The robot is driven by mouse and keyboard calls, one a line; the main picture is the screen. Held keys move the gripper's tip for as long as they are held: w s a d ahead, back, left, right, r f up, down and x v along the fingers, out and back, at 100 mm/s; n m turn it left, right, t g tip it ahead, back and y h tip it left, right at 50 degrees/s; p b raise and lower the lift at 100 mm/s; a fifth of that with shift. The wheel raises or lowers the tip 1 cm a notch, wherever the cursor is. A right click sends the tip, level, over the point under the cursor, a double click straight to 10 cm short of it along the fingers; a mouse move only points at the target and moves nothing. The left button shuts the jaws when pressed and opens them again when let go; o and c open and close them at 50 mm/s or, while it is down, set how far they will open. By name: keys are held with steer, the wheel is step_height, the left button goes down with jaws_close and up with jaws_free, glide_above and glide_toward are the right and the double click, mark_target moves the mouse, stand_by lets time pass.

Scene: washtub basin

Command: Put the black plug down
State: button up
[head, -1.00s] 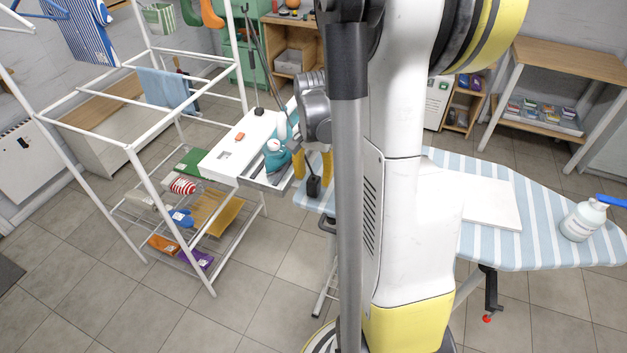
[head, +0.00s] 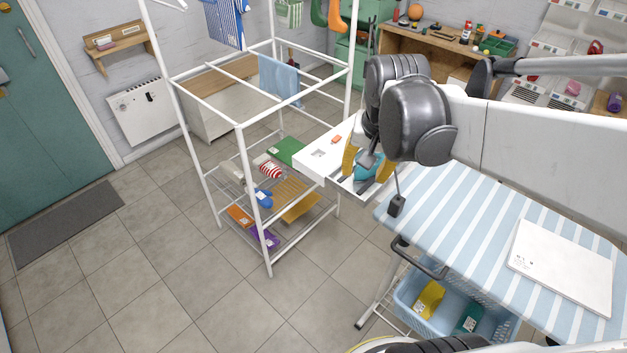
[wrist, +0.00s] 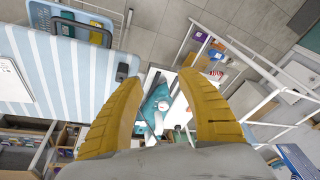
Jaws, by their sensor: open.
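The black plug (head: 397,206) is a small dark block at the left end of the striped ironing board (head: 470,215), with a thin dark cord or rod rising from it. In the wrist view the plug (wrist: 122,72) shows as a dark patch at the board's end, beside the left finger and outside the gap between the fingers. My gripper (head: 366,172) has two yellow fingers spread apart, also seen in the wrist view (wrist: 160,80). Nothing is held between them. A teal iron (wrist: 155,104) lies below the gap and is partly hidden by my gripper in the head view.
A white tabletop (head: 318,155) with an orange item is left of my gripper. A white panel (head: 565,265) lies on the board. A blue basket (head: 405,298) is below it. Open floor is at front left.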

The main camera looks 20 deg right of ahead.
steer(key=s+a+n+t, duration=0.2)
steer(key=a+n, duration=0.1)
steer(key=a, duration=0.3)
steer(key=s+a+r+n+t+y, duration=0.1)
steer(key=s+a+n+t, duration=0.1)
steer(key=a, duration=0.4)
steer(key=shift+s+a+r+n, duration=0.25)
steer(key=shift+s+n, duration=0.3)
steer(key=shift+n, duration=0.65)
steer(key=shift+f+b, duration=0.75)
steer(key=shift+f, duration=0.05)
